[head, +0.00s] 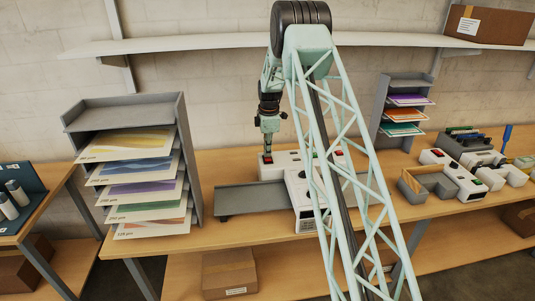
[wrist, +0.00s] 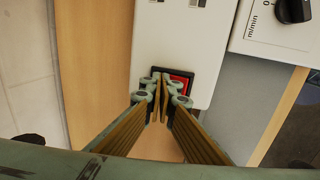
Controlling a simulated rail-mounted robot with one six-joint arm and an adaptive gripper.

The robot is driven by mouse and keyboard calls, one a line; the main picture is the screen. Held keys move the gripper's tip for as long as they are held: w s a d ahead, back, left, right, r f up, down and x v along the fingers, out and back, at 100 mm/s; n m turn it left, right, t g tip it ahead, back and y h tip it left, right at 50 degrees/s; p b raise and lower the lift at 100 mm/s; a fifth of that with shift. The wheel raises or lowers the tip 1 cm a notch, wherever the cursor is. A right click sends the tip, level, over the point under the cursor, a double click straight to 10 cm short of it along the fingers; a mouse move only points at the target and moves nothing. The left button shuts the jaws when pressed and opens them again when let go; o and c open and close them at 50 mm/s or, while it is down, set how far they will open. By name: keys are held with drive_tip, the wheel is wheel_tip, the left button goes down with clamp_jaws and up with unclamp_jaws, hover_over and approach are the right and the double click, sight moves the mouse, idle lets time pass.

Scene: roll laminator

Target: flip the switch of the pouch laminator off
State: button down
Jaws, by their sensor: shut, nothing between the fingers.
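A white laminator (head: 284,161) stands on the bench behind a grey feed tray. In the wrist view its white housing (wrist: 180,40) carries a red rocker switch (wrist: 182,80) in a black frame. My gripper (head: 267,157) points down over the left end of this housing. In the wrist view my gripper (wrist: 163,80) is shut and empty, with its fingertips over the left part of the switch and hiding some of it. I cannot tell whether the tips touch it or which way the rocker is tilted.
A control box (head: 304,190) with a black knob (wrist: 294,10) stands beside the grey tray (head: 250,199). A sheet rack (head: 188,160) is at left. More white devices (head: 452,173) stand at right. A shelf (head: 200,45) runs above.

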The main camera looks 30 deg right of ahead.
drive_tip(key=shift+s+a+r, duration=0.1)
drive_tip(key=shift+s, duration=0.1)
drive_tip(key=shift+s+a+b, duration=0.15)
drive_tip(key=shift+s+b, duration=0.2)
drive_tip(key=shift+s, duration=0.1)
drive_tip(key=shift+r, duration=0.1)
drive_tip(key=shift+r, duration=0.1)
idle(0.4)
wheel_tip(320, 180, up, 14)
drive_tip(key=w, duration=0.2)
drive_tip(key=shift+d+f, duration=0.2)
drive_tip(key=shift+d, duration=0.15)
idle(0.4)
idle(0.4)
